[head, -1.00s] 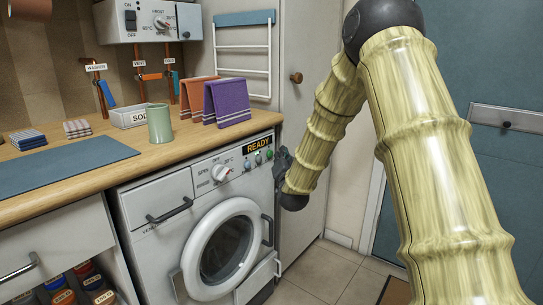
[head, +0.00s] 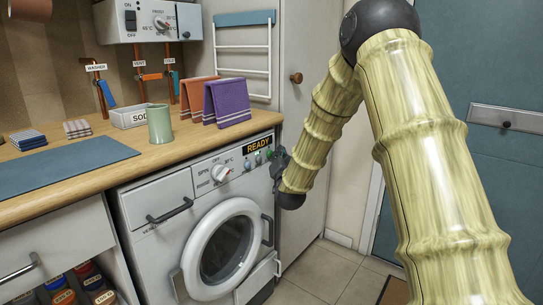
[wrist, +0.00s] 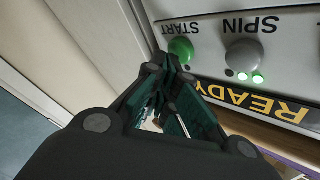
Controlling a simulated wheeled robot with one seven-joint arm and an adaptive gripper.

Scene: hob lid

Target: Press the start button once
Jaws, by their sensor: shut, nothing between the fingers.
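The washing machine (head: 155,245) stands under the wooden counter, with its control panel at the top right. The green start button (wrist: 181,50) shows in the wrist view under the upside-down word START. It sits next to the grey spin button (wrist: 243,56) and near the lit READY display (wrist: 255,103). My gripper (wrist: 165,66) is shut and empty, its fingertips just below the start button in the picture. I cannot tell whether they touch the panel. In the head view my gripper (head: 277,163) is at the right end of the panel.
The dial (head: 221,173) and the round door (head: 228,250) are left of and below my gripper. A tall cabinet (head: 310,100) stands close on the right. The counter (head: 100,148) above holds a green cup (head: 159,124) and folded cloths (head: 228,101).

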